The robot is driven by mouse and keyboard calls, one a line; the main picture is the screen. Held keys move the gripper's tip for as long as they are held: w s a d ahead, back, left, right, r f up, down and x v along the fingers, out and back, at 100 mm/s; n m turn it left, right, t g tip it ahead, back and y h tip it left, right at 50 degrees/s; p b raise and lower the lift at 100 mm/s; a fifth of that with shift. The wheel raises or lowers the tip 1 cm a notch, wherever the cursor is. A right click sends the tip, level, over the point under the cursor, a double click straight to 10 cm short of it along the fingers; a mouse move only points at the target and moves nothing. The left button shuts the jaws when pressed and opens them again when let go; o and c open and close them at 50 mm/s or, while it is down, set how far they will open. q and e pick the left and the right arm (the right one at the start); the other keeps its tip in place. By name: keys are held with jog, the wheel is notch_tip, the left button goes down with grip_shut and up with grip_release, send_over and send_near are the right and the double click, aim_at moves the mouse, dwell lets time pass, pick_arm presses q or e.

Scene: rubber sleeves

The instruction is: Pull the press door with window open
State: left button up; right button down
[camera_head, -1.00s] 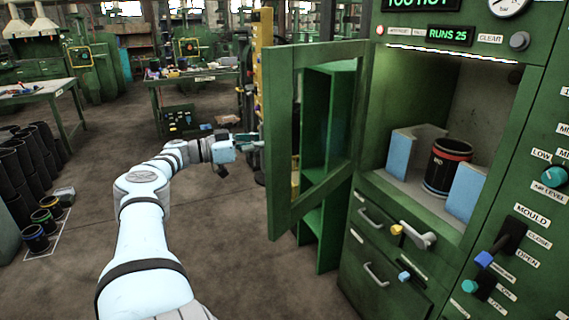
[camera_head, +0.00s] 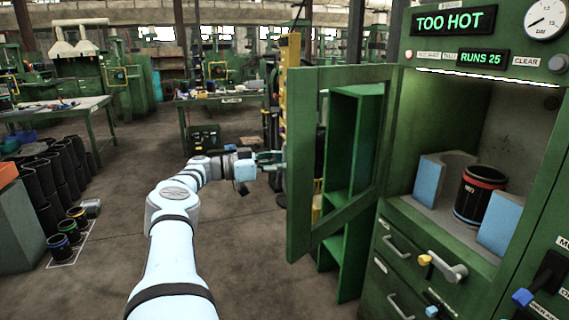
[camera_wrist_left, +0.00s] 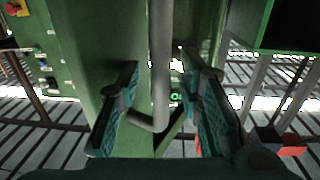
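The press door (camera_head: 302,165), a green frame with a window, stands swung out from the press front. The chamber behind it is uncovered. My left gripper (camera_head: 272,160) is at the door's free edge, on its left side. In the left wrist view, a grey bar handle (camera_wrist_left: 160,60) runs between the two teal fingers of my left gripper (camera_wrist_left: 162,110). Gaps show on both sides of the bar, so the fingers are open around it. The handle is hidden in the head view. My right gripper is out of view.
The press chamber holds a black sleeve (camera_head: 479,196) with a red band between pale blue blocks. The press display (camera_head: 454,21) reads "TOO HOT". A green shelf unit (camera_head: 345,150) stands behind the door. Black sleeves (camera_head: 62,165) stand at left. Floor around my left arm is clear.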

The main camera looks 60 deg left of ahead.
pick_arm(q)
jog(key=v, duration=0.7)
jog(key=shift+s, duration=0.25)
